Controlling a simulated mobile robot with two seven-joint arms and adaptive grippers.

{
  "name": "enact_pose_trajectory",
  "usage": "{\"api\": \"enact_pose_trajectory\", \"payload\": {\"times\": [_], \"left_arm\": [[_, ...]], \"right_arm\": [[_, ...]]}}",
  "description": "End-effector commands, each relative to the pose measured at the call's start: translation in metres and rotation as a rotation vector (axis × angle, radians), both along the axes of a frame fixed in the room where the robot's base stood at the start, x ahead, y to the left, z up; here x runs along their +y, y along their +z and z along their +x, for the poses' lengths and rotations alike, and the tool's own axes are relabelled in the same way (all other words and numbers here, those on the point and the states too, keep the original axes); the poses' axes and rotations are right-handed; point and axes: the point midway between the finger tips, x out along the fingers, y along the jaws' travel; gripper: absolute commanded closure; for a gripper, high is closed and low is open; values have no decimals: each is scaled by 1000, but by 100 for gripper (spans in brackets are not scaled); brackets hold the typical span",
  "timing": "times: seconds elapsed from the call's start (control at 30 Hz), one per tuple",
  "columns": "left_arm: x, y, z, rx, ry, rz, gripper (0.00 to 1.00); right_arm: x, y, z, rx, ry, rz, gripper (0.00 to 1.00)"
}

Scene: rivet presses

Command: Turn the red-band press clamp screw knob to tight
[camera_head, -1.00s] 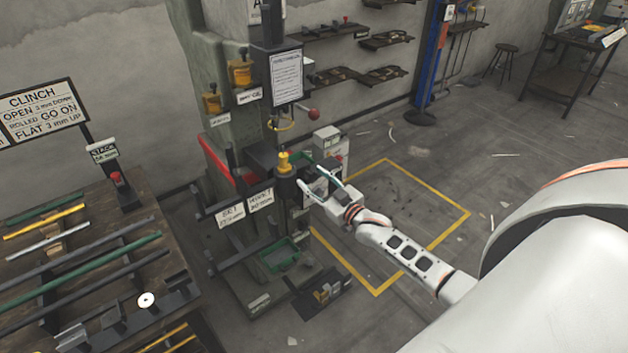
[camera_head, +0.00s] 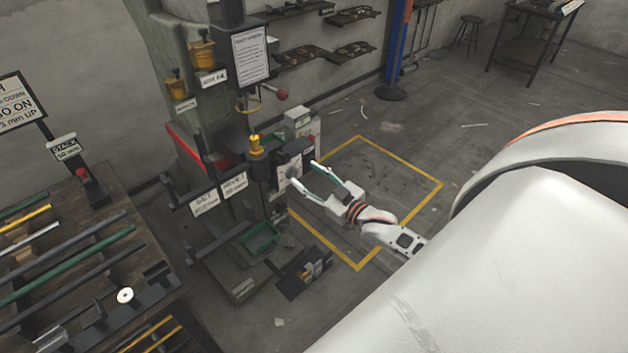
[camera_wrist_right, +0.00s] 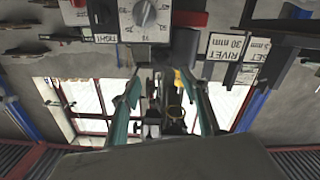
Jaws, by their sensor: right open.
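The green press (camera_head: 158,60) stands left of centre in the head view, with a red band (camera_head: 188,148) on its side. In the right wrist view, which is upside down, a grey knob (camera_wrist_right: 145,13) sits on a pale dial plate (camera_wrist_right: 128,30) beside a TIGHT label (camera_wrist_right: 97,38). My right gripper (camera_head: 304,174) is open and empty, its fingers at the front of the press near the dial plate. In the wrist view the spread fingers (camera_wrist_right: 165,88) are apart from the knob. My left gripper is not in view.
A yellow-topped part (camera_head: 256,146) stands on the press beside my gripper. Sign plates (camera_head: 234,184) hang left of it, and a green tray (camera_head: 262,238) is below. A workbench (camera_head: 150,300) with bars is at left. Yellow-marked floor (camera_head: 385,190) lies behind my wrist, clear.

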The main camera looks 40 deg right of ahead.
Motion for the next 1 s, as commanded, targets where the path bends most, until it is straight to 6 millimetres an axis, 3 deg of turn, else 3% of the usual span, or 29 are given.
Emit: {"api": "enact_pose_trajectory", "payload": {"times": [0.23,0.83,1.0], "left_arm": [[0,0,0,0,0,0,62],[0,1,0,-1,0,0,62],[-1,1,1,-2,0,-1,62]], "right_arm": [[-2,0,-20,0,0,0,55],[-1,0,-22,0,0,0,55],[21,-26,-39,66,7,4,55]]}}
